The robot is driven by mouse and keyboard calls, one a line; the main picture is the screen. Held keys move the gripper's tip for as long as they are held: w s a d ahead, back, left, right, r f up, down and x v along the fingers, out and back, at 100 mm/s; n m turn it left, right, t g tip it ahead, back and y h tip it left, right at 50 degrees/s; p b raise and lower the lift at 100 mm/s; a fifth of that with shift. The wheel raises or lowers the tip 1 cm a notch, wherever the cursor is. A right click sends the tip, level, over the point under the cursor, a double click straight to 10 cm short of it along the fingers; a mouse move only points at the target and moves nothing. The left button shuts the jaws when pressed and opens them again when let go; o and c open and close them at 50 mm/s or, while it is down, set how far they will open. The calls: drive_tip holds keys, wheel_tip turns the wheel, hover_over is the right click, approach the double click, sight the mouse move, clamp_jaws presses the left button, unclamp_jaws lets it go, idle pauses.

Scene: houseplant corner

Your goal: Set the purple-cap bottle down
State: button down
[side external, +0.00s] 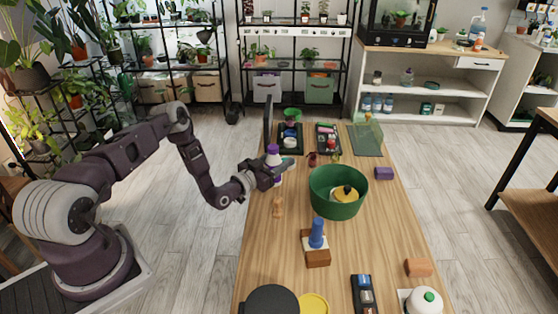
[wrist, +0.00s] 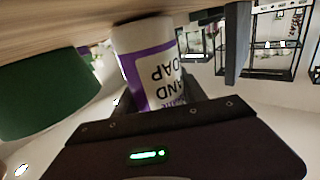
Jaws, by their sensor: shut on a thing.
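The purple-cap bottle (side external: 273,151) is upright at the left side of the wooden table, behind and left of the green tub. My gripper (side external: 275,168) reaches in from the left and is shut on the bottle's middle, hiding part of it. In the wrist view, which is upside down, the white bottle (wrist: 147,62) with a purple band and hand soap lettering sits between the fingers (wrist: 160,95). Its base is at or very near the tabletop (wrist: 80,28); I cannot tell whether it touches.
The green tub (side external: 336,206) with a yellow item inside stands right of the bottle. Dark trays (side external: 290,139) and a thin dark upright panel (side external: 268,122) are behind. A purple block (side external: 384,173) lies at right. Bare wood (side external: 265,245) shows at front left.

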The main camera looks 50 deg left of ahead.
drive_tip(key=c, duration=0.6)
unclamp_jaws()
drive_tip(key=shift+f, duration=0.1)
drive_tip(key=shift+c, duration=0.2)
drive_tip(key=s, duration=0.6)
drive_tip(key=shift+d+f, duration=0.4)
drive_tip(key=shift+o, duration=0.4)
drive_tip(key=shift+s, duration=0.55)
